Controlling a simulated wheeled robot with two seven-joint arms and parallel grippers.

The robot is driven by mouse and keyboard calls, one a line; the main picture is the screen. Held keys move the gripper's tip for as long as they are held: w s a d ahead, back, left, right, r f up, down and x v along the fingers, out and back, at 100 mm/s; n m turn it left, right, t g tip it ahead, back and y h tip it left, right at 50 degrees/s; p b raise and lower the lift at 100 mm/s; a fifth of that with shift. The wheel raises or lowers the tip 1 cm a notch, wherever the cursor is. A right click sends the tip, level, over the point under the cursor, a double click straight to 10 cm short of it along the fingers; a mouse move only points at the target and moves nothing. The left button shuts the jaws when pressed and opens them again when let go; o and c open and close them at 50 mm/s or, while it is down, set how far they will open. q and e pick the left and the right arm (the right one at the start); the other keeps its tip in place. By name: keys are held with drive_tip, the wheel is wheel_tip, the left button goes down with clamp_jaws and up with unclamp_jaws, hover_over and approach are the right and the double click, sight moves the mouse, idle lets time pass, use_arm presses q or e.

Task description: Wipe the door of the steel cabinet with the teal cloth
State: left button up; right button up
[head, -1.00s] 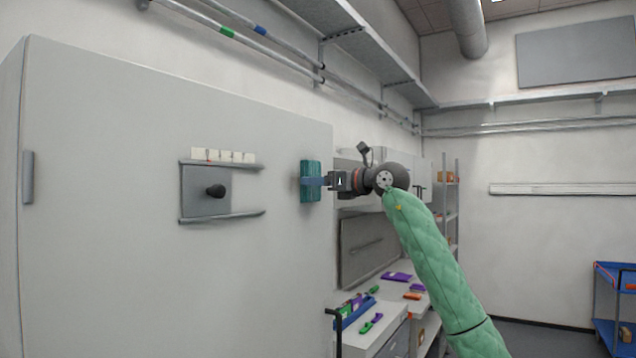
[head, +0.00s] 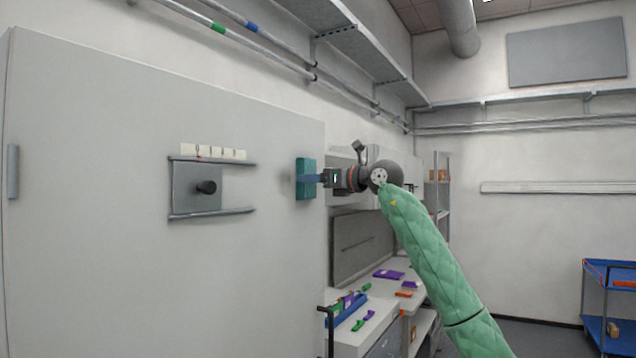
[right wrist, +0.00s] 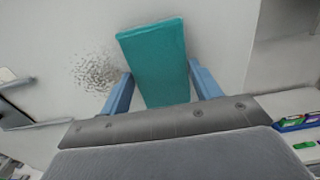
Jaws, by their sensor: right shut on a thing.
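The teal cloth (head: 304,180) is a folded block held upright at the right part of the steel cabinet's door (head: 110,250). My right gripper (head: 311,180) is shut on it; in the right wrist view its two blue fingers (right wrist: 163,92) sit on either side of the cloth (right wrist: 155,62). The cloth is at or very near the door; I cannot tell if it touches. A dark speckled smudge (right wrist: 97,70) shows on the pale surface just left of the cloth in the right wrist view. My left gripper is not in view.
A grey plate with a black knob (head: 206,188) and two rails stick out from the door left of the cloth. A workbench (head: 350,342) with coloured items stands right of the cabinet, and a blue cart (head: 612,275) at far right.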

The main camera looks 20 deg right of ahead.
sight(272, 178)
drive_tip(key=shift+s+a+b, duration=0.5)
drive_tip(key=shift+s+a, duration=0.4)
drive_tip(key=shift+a, duration=0.3)
drive_tip(key=shift+s+a+b, duration=0.45)
drive_tip(key=shift+s+a, duration=0.45)
drive_tip(key=shift+a, duration=0.25)
drive_tip(key=shift+s+a+b, duration=0.75)
drive_tip(key=shift+s+a, duration=0.4)
drive_tip(key=shift+a, duration=0.25)
drive_tip(key=shift+s+a+b, duration=0.75)
drive_tip(key=shift+s+a, duration=0.35)
drive_tip(key=shift+a, duration=0.3)
drive_tip(key=shift+s+d+f+b, duration=0.1)
drive_tip(key=shift+s+d+b, duration=0.25)
drive_tip(key=shift+s+b, duration=0.05)
drive_tip(key=b+v, duration=0.2)
drive_tip(key=v, duration=0.3)
